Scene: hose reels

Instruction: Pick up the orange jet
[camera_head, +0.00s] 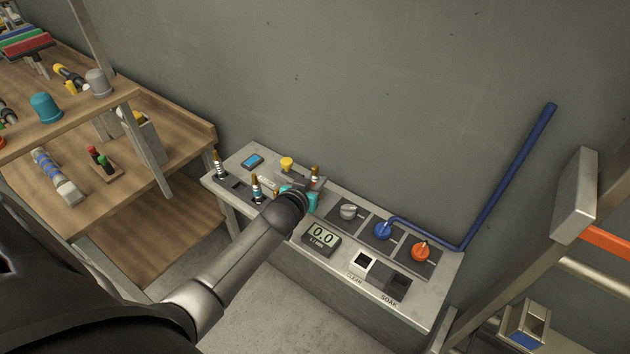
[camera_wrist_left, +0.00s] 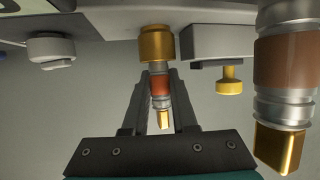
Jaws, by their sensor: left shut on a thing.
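The orange jet (camera_wrist_left: 160,86) has an orange band, silver rings and a brass tip. In the left wrist view, which looks upside down, it sits between the fingers of my left gripper (camera_wrist_left: 160,76), which is shut on it. A brass fitting (camera_wrist_left: 156,43) is at its base, close to the bench top. In the head view the jet (camera_head: 315,177) shows upright just beyond my wrist, its lower part hidden. A brown-banded jet (camera_wrist_left: 285,65) stands close beside the gripper in the wrist view.
Other jets stand on the bench (camera_head: 219,165) (camera_head: 257,187). A yellow knob (camera_head: 287,163) and a grey knob (camera_head: 348,212) are near the gripper. A flow display (camera_head: 321,237), blue valve (camera_head: 383,230) and orange valve (camera_head: 421,250) lie to the right. A wooden workbench (camera_head: 130,250) is left.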

